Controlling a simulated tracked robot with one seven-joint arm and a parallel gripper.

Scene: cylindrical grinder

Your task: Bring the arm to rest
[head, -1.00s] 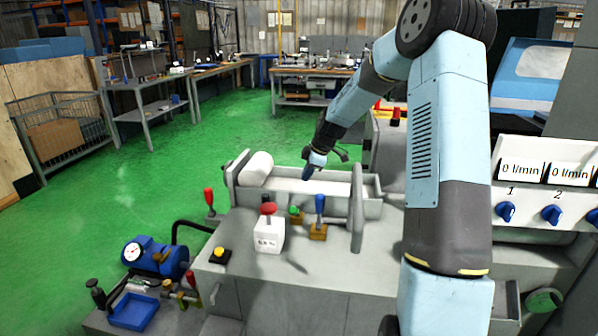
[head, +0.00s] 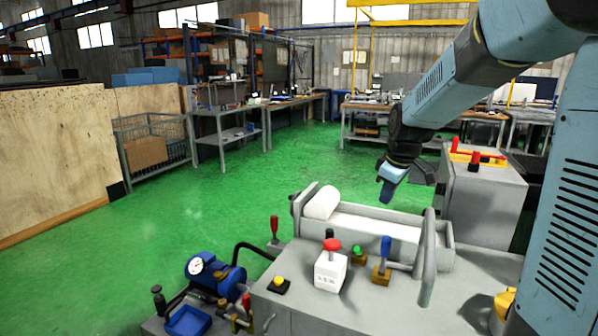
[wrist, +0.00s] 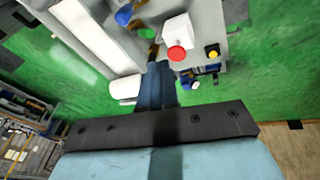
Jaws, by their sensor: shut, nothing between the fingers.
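My gripper (head: 387,192) hangs in the air above the back edge of the grinder's trough, its fingers pointing down. In the wrist view the gripper (wrist: 155,72) shows its two fingers together and empty. The grinder (head: 350,298) stands below, with a white roller (head: 322,202) at the left end of its trough (head: 385,226). My arm reaches in from the upper right and is bent down at the wrist. The gripper touches nothing that I can see.
On the grinder top stand a white box with a red knob (head: 331,268), a blue-handled lever (head: 384,258), a green button (head: 356,252) and a yellow button (head: 279,284). A blue gauge unit (head: 212,275) sits at the lower left. The green floor (head: 230,195) behind is open.

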